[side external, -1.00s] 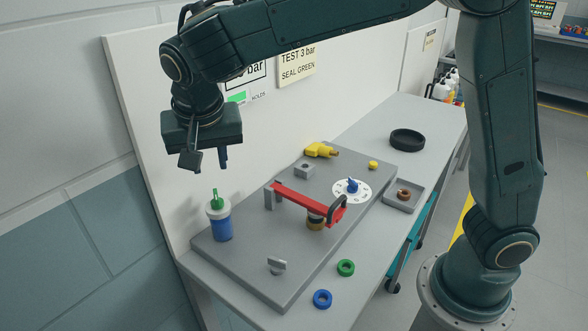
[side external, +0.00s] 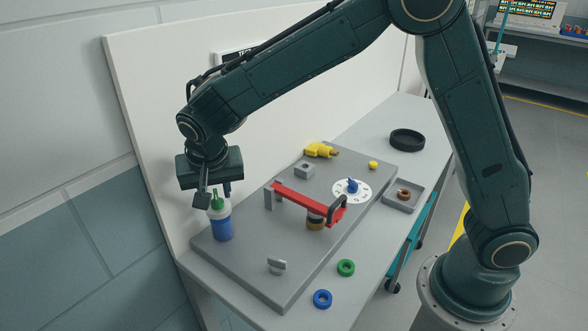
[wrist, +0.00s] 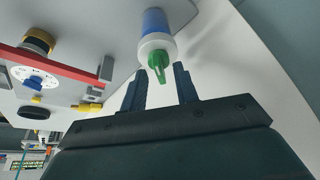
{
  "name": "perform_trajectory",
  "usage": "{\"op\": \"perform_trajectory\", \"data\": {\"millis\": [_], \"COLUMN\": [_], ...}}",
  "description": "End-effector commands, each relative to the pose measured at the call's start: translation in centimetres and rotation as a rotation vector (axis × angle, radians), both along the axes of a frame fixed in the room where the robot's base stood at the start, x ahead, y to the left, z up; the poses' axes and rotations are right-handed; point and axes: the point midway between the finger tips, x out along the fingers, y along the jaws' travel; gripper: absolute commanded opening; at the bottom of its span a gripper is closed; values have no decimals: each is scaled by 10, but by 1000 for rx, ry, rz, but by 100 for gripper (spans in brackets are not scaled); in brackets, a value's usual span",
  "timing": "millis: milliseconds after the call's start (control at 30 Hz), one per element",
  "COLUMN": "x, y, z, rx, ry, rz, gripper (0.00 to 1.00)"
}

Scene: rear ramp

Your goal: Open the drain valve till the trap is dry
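The trap (side external: 222,228) is an upright cylinder, blue below and white at the top, standing on the near left part of the grey plate. A green drain valve handle (side external: 217,201) sticks up from its top. In the wrist view the trap (wrist: 156,24) shows at the top, with the green valve (wrist: 158,60) pointing toward my gripper. My gripper (side external: 214,196) is open just above the trap. In the wrist view its two fingers (wrist: 160,80) stand apart, with the valve's tip roughly between them and a gap on both sides. I cannot tell whether either finger touches it.
A red lever bar (side external: 300,197), white dial with blue knob (side external: 352,187), yellow fitting (side external: 320,150) and metal tab (side external: 277,265) sit on the plate (side external: 250,255). Green (side external: 345,267) and blue rings (side external: 322,299) lie in front. The white back panel (side external: 150,120) stands close behind.

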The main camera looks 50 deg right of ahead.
Motion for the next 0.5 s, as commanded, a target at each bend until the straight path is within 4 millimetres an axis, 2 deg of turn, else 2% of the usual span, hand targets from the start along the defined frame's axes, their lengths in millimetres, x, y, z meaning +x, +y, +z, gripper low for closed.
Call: {"op": "perform_trajectory", "data": {"millis": [133, 167, 300, 500], "x": [0, 0, 0, 0], "y": [0, 0, 0, 0], "z": [0, 0, 0, 0], "rx": [0, 0, 0, 0], "ry": [0, 0, 0, 0], "rz": [0, 0, 0, 1], "gripper": [30, 26, 0, 0]}}
